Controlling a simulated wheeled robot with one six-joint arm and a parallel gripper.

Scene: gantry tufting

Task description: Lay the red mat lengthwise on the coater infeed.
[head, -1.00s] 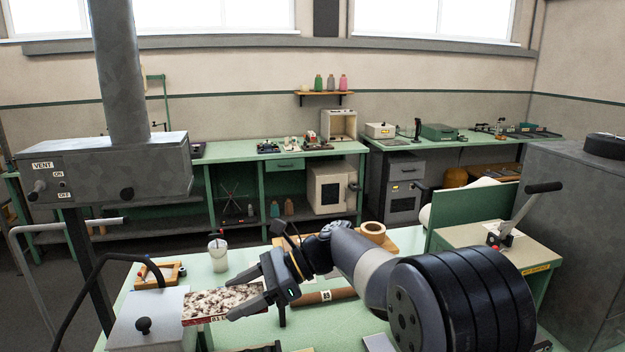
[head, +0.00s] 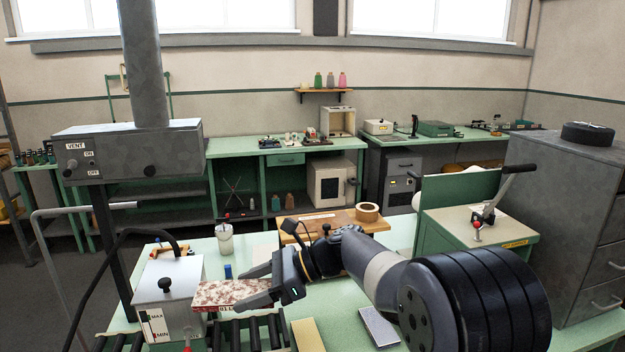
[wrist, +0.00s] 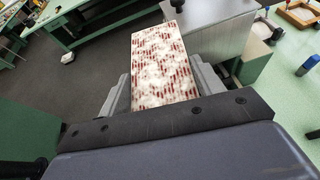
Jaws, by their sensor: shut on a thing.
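My gripper (head: 256,287) is shut on the red mat (head: 226,293), a flat slab with a mottled red and white top and lettering on its front edge. The mat juts forward from between the fingers, roughly level, and also shows in the wrist view (wrist: 158,62). In the head view it is above the left part of a row of dark rollers (head: 254,334), apparently the coater infeed. Its far end overlaps the right side of a grey box (head: 166,290) marked MAX and MIN. I cannot tell whether they touch, and the mat hides part of the rollers.
A grey vent box (head: 128,152) on a post stands at the left. A white cup (head: 225,240) and a blue piece (head: 228,271) stand behind the mat. A yellow block (head: 307,335) and a grey plate (head: 379,326) lie right of the rollers. A wooden board (head: 330,224) carries a tape roll (head: 367,211).

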